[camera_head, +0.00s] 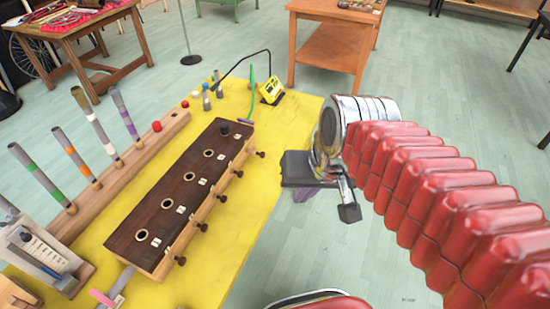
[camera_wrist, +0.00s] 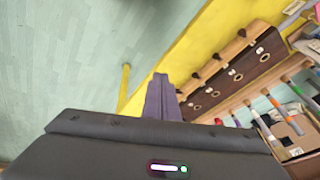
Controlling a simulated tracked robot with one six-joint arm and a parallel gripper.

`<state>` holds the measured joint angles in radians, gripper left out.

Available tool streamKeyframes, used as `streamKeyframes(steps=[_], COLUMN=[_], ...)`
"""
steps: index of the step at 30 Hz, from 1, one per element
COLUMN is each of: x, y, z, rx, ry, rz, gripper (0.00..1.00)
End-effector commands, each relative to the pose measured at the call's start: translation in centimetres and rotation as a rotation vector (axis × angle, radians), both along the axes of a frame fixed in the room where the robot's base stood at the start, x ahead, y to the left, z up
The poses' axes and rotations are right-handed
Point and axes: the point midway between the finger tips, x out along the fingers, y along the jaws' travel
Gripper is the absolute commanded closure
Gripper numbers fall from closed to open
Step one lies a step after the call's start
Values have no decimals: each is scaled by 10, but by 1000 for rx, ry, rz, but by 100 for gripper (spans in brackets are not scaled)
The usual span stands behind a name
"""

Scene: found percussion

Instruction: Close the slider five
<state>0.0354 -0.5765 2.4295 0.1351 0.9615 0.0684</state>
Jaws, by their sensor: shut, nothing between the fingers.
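The slider box (camera_head: 165,200) is long and dark-topped with pale wooden sides, on the yellow table. Its top has round holes and small white labels, too small to read. Several dark knobs on short rods, such as the far one (camera_head: 261,154) and the near one (camera_head: 180,260), stick out of its right side. I cannot tell which is slider five. My gripper (camera_head: 304,195) is shut and empty, right of the box past the table edge, apart from the knobs. In the wrist view its purple fingers (camera_wrist: 161,98) point towards the box side (camera_wrist: 250,68).
The yellow table (camera_head: 240,235) also holds a wooden rack of upright tubes (camera_head: 125,170), a yellow device (camera_head: 271,90) and small cylinders near the far end. A wooden table (camera_head: 335,45) stands behind. Floor right of the yellow table is clear.

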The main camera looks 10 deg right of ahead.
Motion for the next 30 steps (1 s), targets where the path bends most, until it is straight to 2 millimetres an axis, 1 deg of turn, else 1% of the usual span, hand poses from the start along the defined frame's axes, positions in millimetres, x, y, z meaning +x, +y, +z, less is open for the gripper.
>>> streamKeyframes(steps=[3, 11, 19, 30], x=[10, 35, 65, 114], y=[4, 13, 19, 16], z=[-10, -28, -48, -77], rx=[78, 257, 449, 723], ry=[80, 236, 389, 575], rz=[-65, -206, -357, -567], gripper=[100, 100, 100, 100])
